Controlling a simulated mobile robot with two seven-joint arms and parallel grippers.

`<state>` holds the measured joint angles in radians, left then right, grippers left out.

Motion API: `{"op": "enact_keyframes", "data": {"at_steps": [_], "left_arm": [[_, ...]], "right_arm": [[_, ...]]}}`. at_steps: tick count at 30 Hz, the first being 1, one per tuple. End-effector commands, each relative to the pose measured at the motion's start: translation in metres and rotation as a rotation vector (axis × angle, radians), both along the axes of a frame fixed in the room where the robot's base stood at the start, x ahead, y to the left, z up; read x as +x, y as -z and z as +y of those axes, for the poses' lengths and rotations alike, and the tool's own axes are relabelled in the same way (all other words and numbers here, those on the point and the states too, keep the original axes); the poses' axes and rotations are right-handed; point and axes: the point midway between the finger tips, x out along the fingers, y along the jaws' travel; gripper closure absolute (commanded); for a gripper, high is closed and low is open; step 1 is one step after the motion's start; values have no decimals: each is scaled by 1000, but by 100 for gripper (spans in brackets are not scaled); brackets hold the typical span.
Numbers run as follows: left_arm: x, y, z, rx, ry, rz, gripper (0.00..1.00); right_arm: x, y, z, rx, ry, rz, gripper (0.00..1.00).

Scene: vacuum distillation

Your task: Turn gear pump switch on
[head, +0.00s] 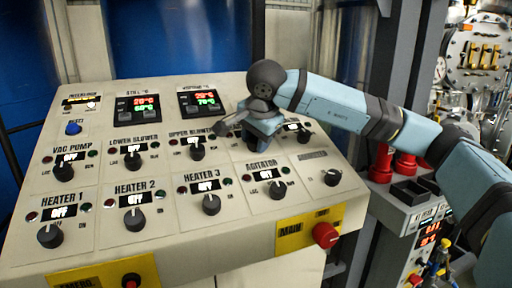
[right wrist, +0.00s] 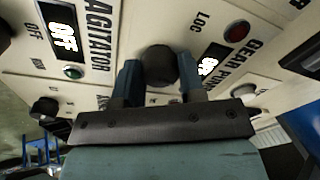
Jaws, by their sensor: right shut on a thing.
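The gear pump switch is a round black knob (right wrist: 160,65) on the cream control panel (head: 100,185). In the right wrist view it sits between the two blue fingers of my right gripper (right wrist: 158,80), which is shut on it. In the head view my right gripper (head: 258,138) is at the upper row, right of the upper blower knob (head: 197,152), and hides the gear pump knob. The small lit display (right wrist: 208,66) beside the gear pump label is partly cut off by a finger, and I cannot read it surely. My left gripper is not in view.
Other black knobs stand close by, among them the agitator knob (head: 277,189) and the heater 3 knob (head: 211,204). The agitator display (right wrist: 62,36) reads OFF. A red main button (head: 326,235) is at the panel's lower right. Red-capped parts (head: 383,163) stand right of the panel.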

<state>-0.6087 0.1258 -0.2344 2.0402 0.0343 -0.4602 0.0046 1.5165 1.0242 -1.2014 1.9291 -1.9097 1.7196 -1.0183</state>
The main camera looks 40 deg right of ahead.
Motion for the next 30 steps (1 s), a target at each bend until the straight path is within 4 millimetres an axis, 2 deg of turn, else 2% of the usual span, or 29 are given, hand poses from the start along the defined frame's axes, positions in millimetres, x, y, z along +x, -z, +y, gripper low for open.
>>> {"op": "enact_keyframes", "data": {"at_steps": [9,15,30], "left_arm": [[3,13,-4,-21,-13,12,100],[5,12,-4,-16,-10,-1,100],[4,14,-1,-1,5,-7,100]], "right_arm": [[0,2,1,103,265,-25,87],[-1,1,1,154,400,-38,87],[-1,0,1,211,545,-51,87]]}}
